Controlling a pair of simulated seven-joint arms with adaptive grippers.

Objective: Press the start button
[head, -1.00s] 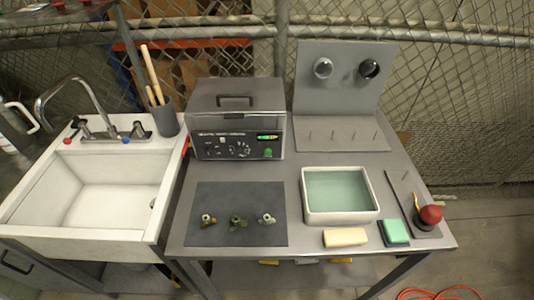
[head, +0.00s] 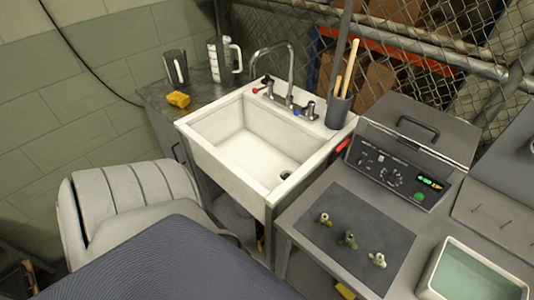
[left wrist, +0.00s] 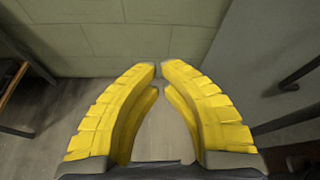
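The start button appears to be the round green button (head: 419,197) at the lower right of the front panel of the grey tank unit (head: 385,170). It sits below a small lit green display (head: 430,183). Lettering on the panel is too small to read. No gripper is near the button in the head view. My left gripper (left wrist: 159,71) shows only in the left wrist view. Its yellow segmented fingers curve inward, their tips almost meeting, with nothing between them. It points at floor and wall. My right gripper is in no frame.
A dark mat (head: 350,240) with several small brass fittings lies before the unit. A tray of greenish liquid (head: 470,275) stands right. A white sink (head: 262,150) with a faucet is left of the unit. A cup of wooden handles (head: 338,110) stands between them.

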